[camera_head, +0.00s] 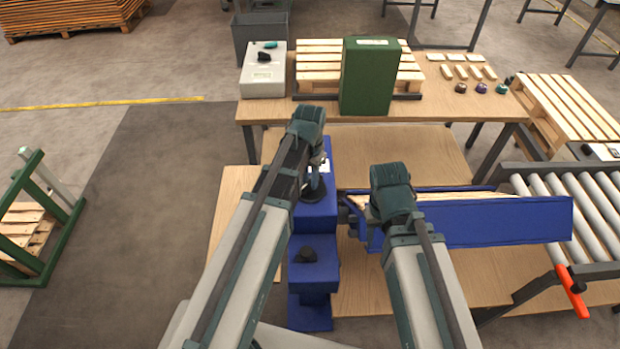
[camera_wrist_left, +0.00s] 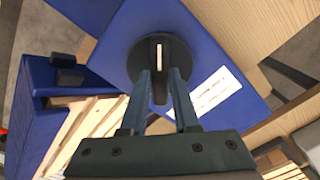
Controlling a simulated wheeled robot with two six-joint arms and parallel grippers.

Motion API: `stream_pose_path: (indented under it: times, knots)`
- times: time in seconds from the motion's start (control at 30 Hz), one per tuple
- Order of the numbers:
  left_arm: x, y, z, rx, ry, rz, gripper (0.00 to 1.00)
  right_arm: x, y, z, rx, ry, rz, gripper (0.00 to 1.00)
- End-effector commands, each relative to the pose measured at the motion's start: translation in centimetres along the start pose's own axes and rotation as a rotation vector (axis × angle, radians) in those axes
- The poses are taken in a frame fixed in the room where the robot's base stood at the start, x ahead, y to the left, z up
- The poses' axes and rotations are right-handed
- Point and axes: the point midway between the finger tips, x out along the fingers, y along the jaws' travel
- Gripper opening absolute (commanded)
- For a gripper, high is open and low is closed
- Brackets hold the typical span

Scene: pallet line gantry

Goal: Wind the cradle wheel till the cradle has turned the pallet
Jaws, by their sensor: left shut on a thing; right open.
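The cradle wheel is a dark disc (camera_wrist_left: 172,48) with a raised bar and a white mark, on top of a blue housing (camera_head: 317,213). My left gripper (camera_wrist_left: 160,78) is shut on the wheel's bar, one finger on each side. In the head view my left gripper (camera_head: 315,183) points down at the wheel and partly hides it. The blue cradle (camera_head: 500,222) reaches right from the housing, with the pale wooden pallet (camera_head: 445,195) lying roughly flat in it. My right gripper (camera_head: 393,200) hangs over the cradle's left end; its fingers are hidden behind its wrist.
A black knob (camera_head: 306,256) sits on a lower blue block in front of the wheel. The roller conveyor (camera_head: 562,206) with an orange-red handle (camera_head: 573,292) is at the right. A bench (camera_head: 330,107) behind carries a green box (camera_head: 369,76), a pallet and a grey case (camera_head: 263,80).

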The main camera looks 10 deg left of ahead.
Motion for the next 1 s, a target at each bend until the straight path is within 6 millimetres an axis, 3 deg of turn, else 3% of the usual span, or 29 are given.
stream_pose_path:
  times: [0.6, 1.0]
  knots:
    - [0.00, -0.01, 0.00, -0.509, 0.000, 0.000, 0.00, 0.00, 0.00, 0.00, 0.000, 0.000, 0.000, 0.50]
    - [0.00, -0.01, 0.01, -0.722, 0.000, 0.000, 0.00, 0.00, 0.00, 0.00, 0.000, 0.000, 0.000, 0.50]
